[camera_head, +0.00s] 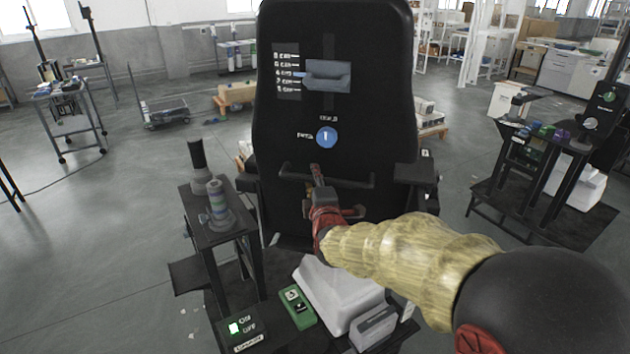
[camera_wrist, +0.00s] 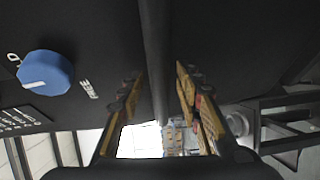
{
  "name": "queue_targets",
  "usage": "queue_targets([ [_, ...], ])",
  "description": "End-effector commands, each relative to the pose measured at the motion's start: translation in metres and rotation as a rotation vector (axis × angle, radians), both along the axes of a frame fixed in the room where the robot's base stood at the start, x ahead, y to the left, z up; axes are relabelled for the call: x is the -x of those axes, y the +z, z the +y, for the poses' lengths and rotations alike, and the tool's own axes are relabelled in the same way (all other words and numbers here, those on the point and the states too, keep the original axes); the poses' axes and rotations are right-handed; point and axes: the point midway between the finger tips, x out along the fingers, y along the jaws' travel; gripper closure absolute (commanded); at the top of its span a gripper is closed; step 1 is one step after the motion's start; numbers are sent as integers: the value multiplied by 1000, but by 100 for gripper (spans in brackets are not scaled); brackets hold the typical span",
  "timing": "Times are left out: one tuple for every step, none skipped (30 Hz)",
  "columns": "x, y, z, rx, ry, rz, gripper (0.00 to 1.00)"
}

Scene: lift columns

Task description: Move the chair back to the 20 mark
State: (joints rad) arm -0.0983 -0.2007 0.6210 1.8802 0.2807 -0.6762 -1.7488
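The black chair back (camera_head: 380,130) stands upright in the middle of the head view. It carries a grey-blue slider (camera_head: 328,75) beside a scale of small labels, its pointer near the middle label. Below is a round blue knob (camera_head: 326,138), also in the wrist view (camera_wrist: 45,73), with a FREE label beside it. A dark horizontal bar (camera_head: 355,182) crosses the lower back. My gripper (camera_head: 318,175) is at this bar. In the wrist view the bar (camera_wrist: 154,50) runs between my two spread fingers (camera_wrist: 158,80), with visible gaps. No 20 mark is legible.
A small dark stand with a joystick (camera_head: 218,212) is left of the chair. A white box (camera_head: 335,290), a green switch box (camera_head: 297,307) and an ON/OFF panel (camera_head: 245,330) sit in front. A dark table (camera_head: 540,165) stands right. Open floor lies left.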

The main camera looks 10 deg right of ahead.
Motion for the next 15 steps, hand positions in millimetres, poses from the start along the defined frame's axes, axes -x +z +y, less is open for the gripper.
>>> queue_targets([
  [0,0,0,0,0,0,65],
  [0,0,0,0,0,0,65],
  [0,0,0,0,0,0,65],
  [0,0,0,0,0,0,67],
  [0,0,0,0,0,0,69],
  [0,0,0,0,0,0,71],
  [0,0,0,0,0,0,73],
  [0,0,0,0,0,0,75],
  [0,0,0,0,0,0,77],
  [0,0,0,0,0,0,78],
  [0,0,0,0,0,0,80],
  [0,0,0,0,0,0,82],
  [0,0,0,0,0,0,84],
  [0,0,0,0,0,0,86],
  [0,0,0,0,0,0,88],
])
